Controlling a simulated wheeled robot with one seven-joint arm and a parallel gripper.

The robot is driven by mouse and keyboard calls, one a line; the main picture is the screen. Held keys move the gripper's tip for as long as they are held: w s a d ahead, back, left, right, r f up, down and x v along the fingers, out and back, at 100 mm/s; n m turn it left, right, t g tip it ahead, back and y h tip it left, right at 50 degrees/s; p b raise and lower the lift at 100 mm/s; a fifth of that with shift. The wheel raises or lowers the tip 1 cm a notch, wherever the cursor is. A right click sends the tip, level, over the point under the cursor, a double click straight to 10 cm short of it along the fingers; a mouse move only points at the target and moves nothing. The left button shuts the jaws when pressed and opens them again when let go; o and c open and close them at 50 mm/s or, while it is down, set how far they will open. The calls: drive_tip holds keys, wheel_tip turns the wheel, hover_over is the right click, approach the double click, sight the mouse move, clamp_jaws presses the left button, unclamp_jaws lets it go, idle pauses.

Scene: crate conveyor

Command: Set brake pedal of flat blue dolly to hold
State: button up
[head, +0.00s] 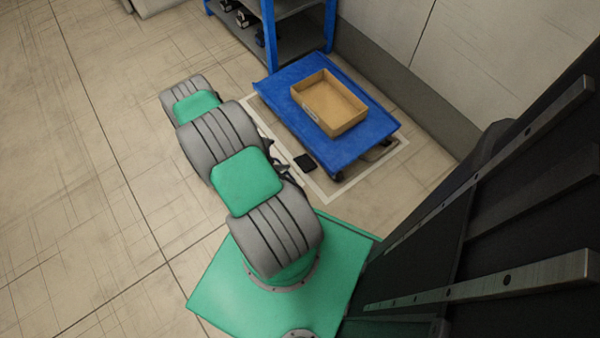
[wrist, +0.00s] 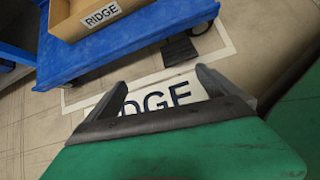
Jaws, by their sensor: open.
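The flat blue dolly (head: 368,137) stands inside a white floor outline by the wall. Its near edge also shows at the top of the wrist view (wrist: 100,58). The black brake pedal (head: 305,162) sticks out low from the dolly's near-left side; in the wrist view the pedal (wrist: 180,51) lies ahead of the fingertips. I cannot tell whether it is up or down. My gripper (wrist: 160,78) is open and empty, apart from the pedal, above the floor lettering. In the head view my arm mostly hides the gripper, left of the pedal.
An open cardboard box (head: 330,103) labelled RIDGE sits on the dolly. A blue shelf rack (head: 268,35) stands behind it, along the grey wall base (head: 400,90). A white floor label (wrist: 180,93) lies beneath my fingers. The floor at left (head: 80,170) is clear.

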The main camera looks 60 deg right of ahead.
drive_tip(key=n, duration=0.2)
approach(299, 165)
wheel_tip(299, 165, down, 3)
drive_tip(key=d, duration=0.2)
drive_tip(key=b+x, duration=0.1)
drive_tip(key=x, duration=0.1)
drive_tip(key=b+x, duration=0.1)
drive_tip(key=x, duration=0.1)
drive_tip(key=s+b+x, duration=0.1)
drive_tip(key=x, duration=0.2)
drive_tip(key=shift+s+d+r, duration=0.1)
drive_tip(key=shift+d+r, duration=0.05)
drive_tip(key=shift+r, duration=0.05)
drive_tip(key=c, duration=2.1)
drive_tip(key=shift+f+b, duration=0.1)
drive_tip(key=shift+b, duration=0.2)
